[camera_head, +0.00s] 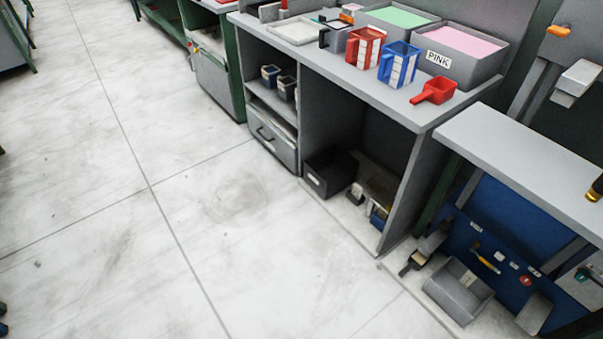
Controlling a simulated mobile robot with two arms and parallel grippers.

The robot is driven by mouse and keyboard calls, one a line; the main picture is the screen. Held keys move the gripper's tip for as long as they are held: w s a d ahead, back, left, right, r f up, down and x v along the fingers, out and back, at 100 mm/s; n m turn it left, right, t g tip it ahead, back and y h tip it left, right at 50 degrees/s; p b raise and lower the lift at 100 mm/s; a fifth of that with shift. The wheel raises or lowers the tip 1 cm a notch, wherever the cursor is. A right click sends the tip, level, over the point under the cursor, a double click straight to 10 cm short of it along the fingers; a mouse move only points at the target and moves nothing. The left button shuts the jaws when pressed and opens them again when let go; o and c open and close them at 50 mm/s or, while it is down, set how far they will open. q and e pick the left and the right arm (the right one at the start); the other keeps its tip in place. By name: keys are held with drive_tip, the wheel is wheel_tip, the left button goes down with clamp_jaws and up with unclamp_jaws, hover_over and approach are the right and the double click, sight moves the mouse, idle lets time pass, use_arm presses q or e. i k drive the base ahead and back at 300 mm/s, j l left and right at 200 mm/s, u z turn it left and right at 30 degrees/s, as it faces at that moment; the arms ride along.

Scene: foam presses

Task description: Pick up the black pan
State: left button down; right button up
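No thing here is plainly a black pan; several dark vessels show. A grey cup with a black handle (334,37) stands on the long counter, left of a red jug. A black open bin (329,173) sits on the floor level of the open cabinet. Two small dark cups (278,82) stand on the cabinet shelf. A scoop with a dark handle (425,250) lies low at the right, beside a grey open pan (458,290). Neither of my grippers is in view.
The grey counter (412,112) holds a red jug (363,47), a blue jug (399,64), a red scoop (436,90) and bins of green and pink material (461,52). A second grey worktop (530,165) stands at the right. The pale floor (215,215) in front is clear.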

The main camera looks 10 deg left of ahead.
sight(417, 260)
drive_tip(key=z, duration=0.95)
drive_tip(key=k, duration=0.1)
